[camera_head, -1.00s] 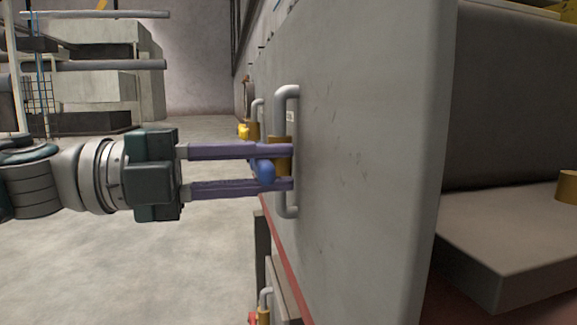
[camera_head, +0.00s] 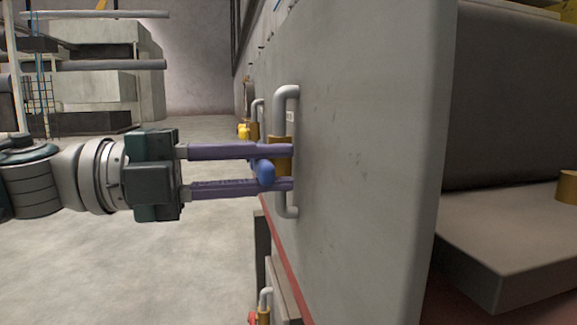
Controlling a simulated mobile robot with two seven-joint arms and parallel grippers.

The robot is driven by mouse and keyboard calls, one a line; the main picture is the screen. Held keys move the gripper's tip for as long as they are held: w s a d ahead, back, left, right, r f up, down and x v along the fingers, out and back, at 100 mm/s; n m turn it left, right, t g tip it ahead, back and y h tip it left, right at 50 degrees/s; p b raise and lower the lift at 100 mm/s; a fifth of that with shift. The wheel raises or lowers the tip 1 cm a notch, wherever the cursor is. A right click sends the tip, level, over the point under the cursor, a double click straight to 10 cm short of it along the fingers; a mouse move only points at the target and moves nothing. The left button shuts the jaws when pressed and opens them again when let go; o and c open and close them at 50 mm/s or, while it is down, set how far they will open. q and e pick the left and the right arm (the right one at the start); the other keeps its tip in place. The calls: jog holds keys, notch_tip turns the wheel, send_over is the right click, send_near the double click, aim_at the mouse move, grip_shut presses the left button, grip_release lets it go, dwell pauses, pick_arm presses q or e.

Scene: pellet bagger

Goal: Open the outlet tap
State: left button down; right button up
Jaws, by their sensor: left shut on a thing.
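The outlet tap has a blue handle (camera_head: 264,172) and a brass body (camera_head: 281,150), on a grey pipe (camera_head: 288,95) that bends out of the side panel. My left gripper (camera_head: 290,168) reaches in from the left with its two long purple fingers, one above and one below the blue handle. It is shut on the blue handle, at the panel's face. The upper finger hides part of the brass body. My right gripper is not in view.
The large grey panel (camera_head: 368,130) fills the middle right. Behind the tap is another tap with a yellow handle (camera_head: 243,131). A tap with a red handle (camera_head: 253,318) is low down. The floor (camera_head: 130,270) at left is clear.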

pick_arm(q)
jog(key=shift+r+n+p, duration=0.3)
jog(key=shift+p, duration=0.35)
jog(key=r+n+p, duration=0.1)
jog(key=p, duration=0.1)
jog(key=r+n+p, duration=0.1)
jog(key=n+p, duration=0.1)
jog(key=p, duration=0.1)
jog(key=shift+w, duration=0.2)
jog(key=shift+w+a+r+n+p, duration=0.1)
jog(key=shift+w+r+n+p, duration=0.15)
jog(key=shift+n+p, duration=0.5)
jog(key=shift+w+a+r+n+p, duration=0.15)
jog(key=shift+n+p, duration=0.25)
jog(key=shift+n, duration=0.55)
jog(key=shift+d, duration=0.1)
jog(key=c, duration=0.7)
grip_release()
jog(key=p+v, duration=0.1)
jog(key=v, duration=0.9)
jog(key=shift+r, duration=0.1)
